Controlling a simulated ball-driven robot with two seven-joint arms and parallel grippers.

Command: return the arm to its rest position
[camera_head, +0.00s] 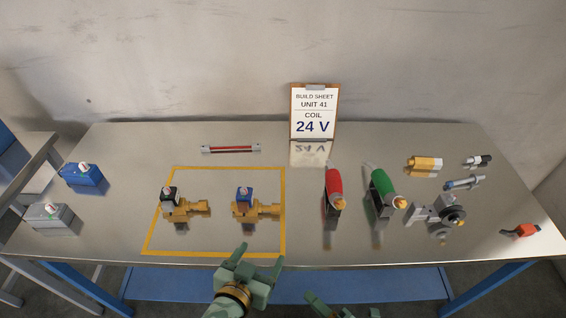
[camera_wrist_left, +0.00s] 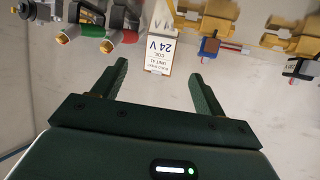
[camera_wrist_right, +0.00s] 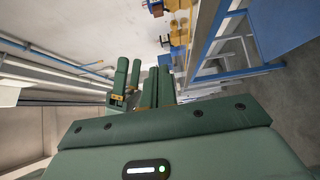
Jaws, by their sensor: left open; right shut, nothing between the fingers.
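My left gripper (camera_head: 259,258) is open and empty in the head view, at the table's front edge, below the yellow taped square. In the left wrist view (camera_wrist_left: 158,72) its two fingers stand wide apart with nothing between them. My right gripper (camera_wrist_right: 157,82) is shut with nothing between its fingers, which lie side by side in the right wrist view. In the head view only green parts of it show at the bottom edge, right of the left gripper; the rest is cut off. It is off the table's front side.
The table (camera_head: 350,240) holds two brass valves, one with a black top (camera_head: 172,196), one with a blue top (camera_head: 244,196), inside the yellow square. A red tool (camera_head: 333,185) and green tool (camera_head: 382,190) stand right. A build sheet (camera_head: 314,112) reads 24 V. The front strip is clear.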

